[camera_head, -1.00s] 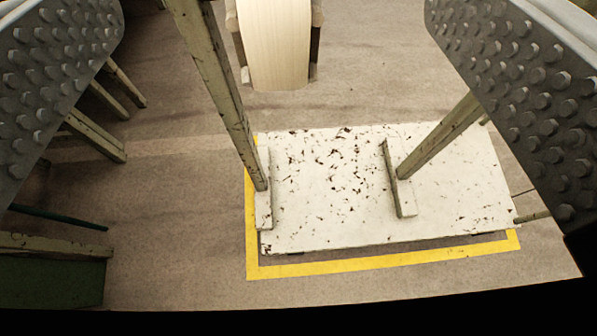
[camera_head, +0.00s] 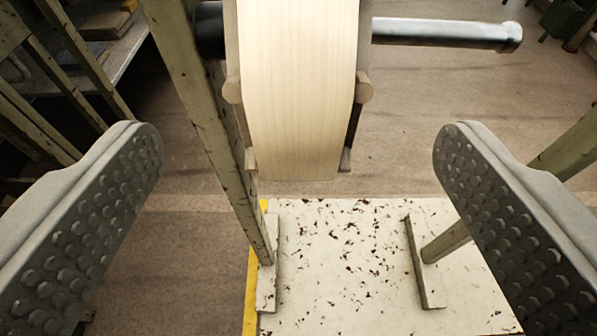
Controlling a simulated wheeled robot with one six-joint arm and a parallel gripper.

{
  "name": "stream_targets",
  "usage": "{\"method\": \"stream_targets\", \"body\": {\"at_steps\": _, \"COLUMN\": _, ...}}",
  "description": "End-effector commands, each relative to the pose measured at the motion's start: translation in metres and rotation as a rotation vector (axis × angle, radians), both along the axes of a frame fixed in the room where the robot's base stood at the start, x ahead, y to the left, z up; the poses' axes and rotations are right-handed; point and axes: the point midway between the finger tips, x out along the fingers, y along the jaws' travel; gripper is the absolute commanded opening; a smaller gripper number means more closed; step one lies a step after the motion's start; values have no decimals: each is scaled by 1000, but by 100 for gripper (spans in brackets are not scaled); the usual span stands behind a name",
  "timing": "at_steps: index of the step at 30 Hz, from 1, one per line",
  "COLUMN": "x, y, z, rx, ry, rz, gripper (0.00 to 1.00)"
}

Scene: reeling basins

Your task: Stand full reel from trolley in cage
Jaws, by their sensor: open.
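A full reel (camera_head: 300,90), wound with pale cream material, is at the top centre with its upper part cut off. Grey-brown reel parts with short pegs show along both sides. A dark and silver bar (camera_head: 440,31) runs crosswise behind or through the reel; I cannot tell which. My gripper (camera_head: 298,140) is open and empty. Its two studded grey pads stand wide apart, left and right of the reel in the picture, with clear gaps. I cannot tell for certain which structure is the trolley or the cage.
A worn post (camera_head: 205,120) rises close left of the reel from a chipped white base plate (camera_head: 345,260). A second post stands at the right (camera_head: 565,150). Yellow floor marking (camera_head: 252,290) edges the plate. Slatted frames (camera_head: 70,60) and a shelf crowd the upper left.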

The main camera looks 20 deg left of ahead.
Motion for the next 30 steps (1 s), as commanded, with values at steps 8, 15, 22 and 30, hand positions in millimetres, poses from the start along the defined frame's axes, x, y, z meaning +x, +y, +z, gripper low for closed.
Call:
{"method": "stream_targets", "body": {"at_steps": 8, "x": 25, "y": 7, "z": -9, "rx": -1, "ry": 1, "rz": 0, "gripper": 84}}
{"method": "stream_targets", "body": {"at_steps": 15, "x": 46, "y": 13, "z": -15, "rx": -1, "ry": 1, "rz": 0, "gripper": 84}}
{"method": "stream_targets", "body": {"at_steps": 22, "x": 62, "y": 18, "z": -20, "rx": -1, "ry": 1, "rz": 0, "gripper": 84}}
{"method": "stream_targets", "body": {"at_steps": 30, "x": 69, "y": 20, "z": -22, "rx": -1, "ry": 0, "rz": 0, "gripper": 84}}
